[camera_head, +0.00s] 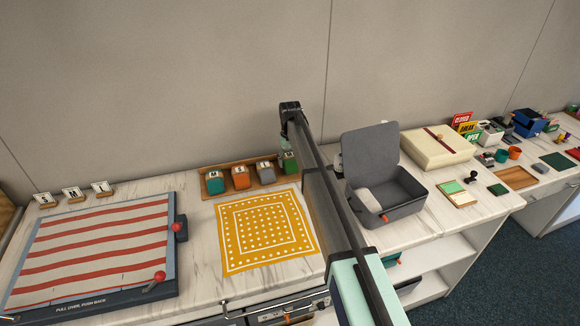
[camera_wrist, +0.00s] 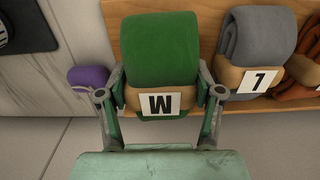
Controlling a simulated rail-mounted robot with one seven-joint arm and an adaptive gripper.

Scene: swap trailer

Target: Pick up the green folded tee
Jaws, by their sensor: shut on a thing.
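The green folded tee (camera_head: 289,161) is at the right end of the wooden tray (camera_head: 216,193), partly hidden by my arm in the head view. In the wrist view the green tee (camera_wrist: 160,50) is a thick roll with a tan band and a white letter card. My gripper (camera_wrist: 160,100) has one finger on each side of the band and is shut on the tee. In the head view my gripper (camera_head: 285,145) comes down over it from above. I cannot tell whether the tee still touches the tray.
Grey (camera_head: 265,172), orange (camera_head: 240,177) and teal (camera_head: 215,183) rolled tees stand left of the green one. A purple roll (camera_wrist: 88,78) lies beside my gripper. An open grey case (camera_head: 400,205) is to the right, a yellow bandana (camera_head: 300,240) in front, a striped folding board (camera_head: 90,250) left.

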